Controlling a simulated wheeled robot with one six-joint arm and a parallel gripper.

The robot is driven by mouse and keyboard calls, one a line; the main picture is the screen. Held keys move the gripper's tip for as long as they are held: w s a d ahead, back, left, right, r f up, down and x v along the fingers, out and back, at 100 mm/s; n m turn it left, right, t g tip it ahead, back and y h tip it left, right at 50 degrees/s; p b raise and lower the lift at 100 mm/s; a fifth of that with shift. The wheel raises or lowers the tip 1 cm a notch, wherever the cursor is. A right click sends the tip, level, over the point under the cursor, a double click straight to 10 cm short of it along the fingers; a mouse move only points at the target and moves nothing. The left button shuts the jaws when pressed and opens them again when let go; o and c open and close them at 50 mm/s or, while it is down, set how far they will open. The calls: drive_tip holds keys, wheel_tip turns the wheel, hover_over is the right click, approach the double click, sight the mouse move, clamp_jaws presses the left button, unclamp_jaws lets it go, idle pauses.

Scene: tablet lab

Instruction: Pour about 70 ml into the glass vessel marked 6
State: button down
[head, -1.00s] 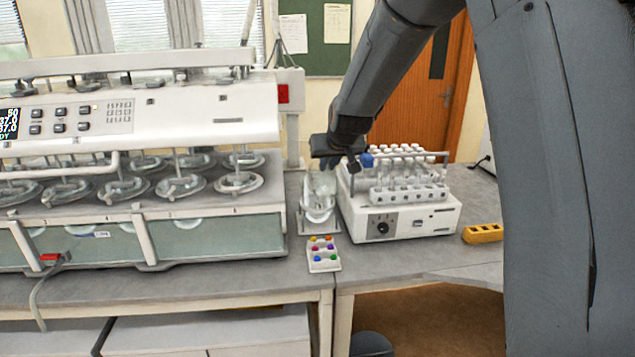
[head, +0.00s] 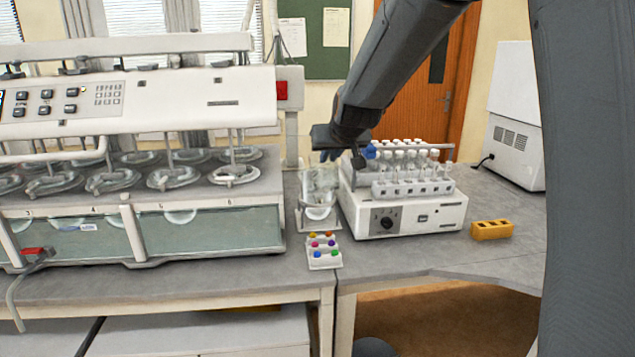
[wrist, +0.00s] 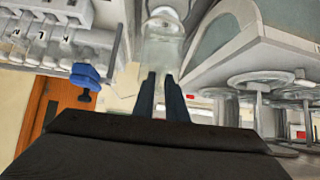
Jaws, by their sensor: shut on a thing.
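My gripper (head: 328,152) is shut on a clear glass beaker (head: 318,183), near the right end of the white bath machine. In the wrist view, my gripper's two dark fingers (wrist: 163,88) meet the beaker (wrist: 162,48). I cannot tell its liquid level. The glass vessels sit in two rows in the bath's grey top plate (head: 130,193). The front-right vessel (head: 233,176) stands above a faint front mark that looks like 6. Its inside is mostly hidden by its lid and shaft.
A white device with a rack of capped tubes (head: 405,217) stands close right of the beaker. A small tray of coloured pieces (head: 324,258) lies in front, and a yellow block (head: 491,230) lies farther right. The bath's overhanging head (head: 190,98) limits room above the vessels.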

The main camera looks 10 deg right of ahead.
sight(331, 170)
drive_tip(key=shift+s+f+b, duration=0.1)
drive_tip(key=shift+f+b, duration=0.1)
drive_tip(key=shift+b, duration=0.95)
drive_tip(key=s+f+t+b, duration=0.1)
drive_tip(key=b, duration=0.4)
drive_tip(key=s+f+t+b, duration=0.1)
drive_tip(key=f+b, duration=0.1)
drive_tip(key=b, duration=0.3)
drive_tip(key=shift+b, duration=0.4)
